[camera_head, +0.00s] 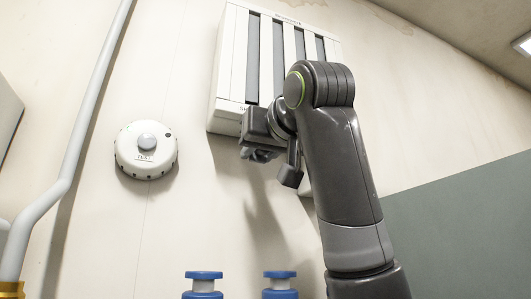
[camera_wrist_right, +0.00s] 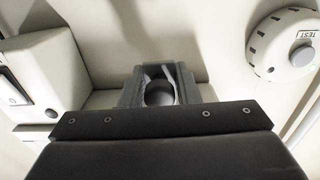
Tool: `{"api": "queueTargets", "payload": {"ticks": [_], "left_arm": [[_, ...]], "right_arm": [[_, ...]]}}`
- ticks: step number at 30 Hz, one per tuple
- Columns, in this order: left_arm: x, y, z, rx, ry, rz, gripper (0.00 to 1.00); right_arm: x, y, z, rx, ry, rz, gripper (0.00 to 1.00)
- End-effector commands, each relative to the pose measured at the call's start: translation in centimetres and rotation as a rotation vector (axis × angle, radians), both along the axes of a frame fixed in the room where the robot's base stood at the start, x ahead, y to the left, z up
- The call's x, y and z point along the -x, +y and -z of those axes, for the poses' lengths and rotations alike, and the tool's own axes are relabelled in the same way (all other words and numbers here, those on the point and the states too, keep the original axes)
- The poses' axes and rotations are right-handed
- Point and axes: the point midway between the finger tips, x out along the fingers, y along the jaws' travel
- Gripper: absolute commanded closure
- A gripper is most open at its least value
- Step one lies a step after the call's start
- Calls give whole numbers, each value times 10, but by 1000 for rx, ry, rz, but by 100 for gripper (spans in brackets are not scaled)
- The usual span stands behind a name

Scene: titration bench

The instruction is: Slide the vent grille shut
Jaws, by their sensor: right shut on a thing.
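The vent grille (camera_head: 231,62) is a white wall-mounted box in the head view, with upright pale slats and dark grey open gaps between them. My right gripper (camera_head: 259,153) is at its lower edge, with the arm coming up from the lower right and covering the grille's lower right part. In the right wrist view my right gripper (camera_wrist_right: 159,82) is shut around a small pale, rounded piece, which seems to be the grille's tab; the fingers hide most of it. My left gripper is not in view.
A round white detector (camera_head: 146,150) with a TEST button is on the wall left of the grille. A pale pipe (camera_head: 80,130) runs up the wall farther left. Two blue-topped items (camera_head: 204,276) stand below. The wall between detector and grille is clear.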

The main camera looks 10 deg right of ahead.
Motion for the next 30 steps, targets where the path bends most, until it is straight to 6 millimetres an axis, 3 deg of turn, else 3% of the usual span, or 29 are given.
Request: {"api": "queueTargets", "payload": {"ticks": [2,3,7,23,30], "left_arm": [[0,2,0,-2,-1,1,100],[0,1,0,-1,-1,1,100],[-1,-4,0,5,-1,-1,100],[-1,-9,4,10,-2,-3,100],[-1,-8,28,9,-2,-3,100]], "right_arm": [[2,6,0,3,-3,-14,100],[2,6,0,2,-1,-14,70],[2,5,0,3,-2,-12,55],[5,3,1,2,-2,-9,55],[39,-4,4,1,-7,-10,55]]}}
